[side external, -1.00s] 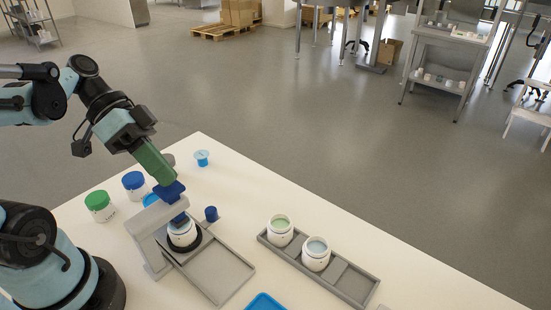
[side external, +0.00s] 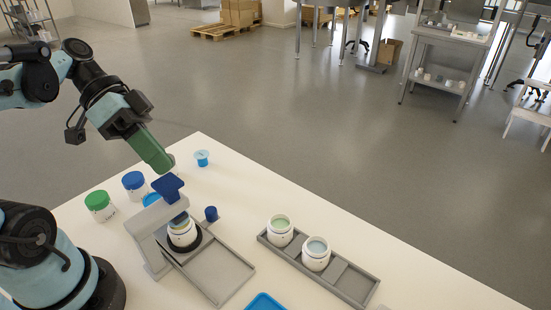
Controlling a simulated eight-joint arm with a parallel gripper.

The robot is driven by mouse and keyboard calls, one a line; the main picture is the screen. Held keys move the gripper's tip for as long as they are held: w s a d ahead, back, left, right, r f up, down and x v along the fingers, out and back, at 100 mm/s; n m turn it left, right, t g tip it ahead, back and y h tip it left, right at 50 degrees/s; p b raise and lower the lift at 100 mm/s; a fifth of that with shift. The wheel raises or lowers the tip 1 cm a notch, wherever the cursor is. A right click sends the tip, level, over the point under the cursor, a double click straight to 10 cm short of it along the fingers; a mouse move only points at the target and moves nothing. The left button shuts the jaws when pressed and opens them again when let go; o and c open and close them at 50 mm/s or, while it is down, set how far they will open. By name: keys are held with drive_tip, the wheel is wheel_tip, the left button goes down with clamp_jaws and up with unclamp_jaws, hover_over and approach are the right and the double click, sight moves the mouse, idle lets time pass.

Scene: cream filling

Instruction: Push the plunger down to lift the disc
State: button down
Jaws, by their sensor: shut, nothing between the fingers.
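The blue plunger (side external: 167,187) stands on the grey fixture, its flat top tilted in the picture and its stem reaching down over a white jar (side external: 182,238). The jar sits in a dark ring on the fixture. My gripper (side external: 166,168), with green fingers, is shut and empty. It is just above and behind the plunger's top, with a small gap seeming to show between them. The disc cannot be made out clearly; the jar's mouth is partly hidden by the plunger.
The grey fixture (side external: 148,228) has an empty tray (side external: 222,275) in front. A grey rack (side external: 345,285) holds two open jars (side external: 280,230) (side external: 316,253) at right. Blue-lidded (side external: 134,185) and green-lidded (side external: 99,206) jars stand left. A small blue cup (side external: 202,158) stands behind.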

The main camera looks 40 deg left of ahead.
drive_tip(key=shift+r, duration=0.1)
wheel_tip(320, 180, up, 6)
drive_tip(key=shift+f, duration=0.1)
idle(0.7)
idle(0.4)
drive_tip(key=w+a+f+n+t+y, duration=0.2)
drive_tip(key=w+f+n+t+y, duration=0.3)
drive_tip(key=w+f+y, duration=0.3)
wheel_tip(320, 180, down, 3)
drive_tip(key=shift+a+f+n+y, duration=0.15)
drive_tip(key=shift+a+n+y, duration=0.1)
drive_tip(key=shift+n+y, duration=0.4)
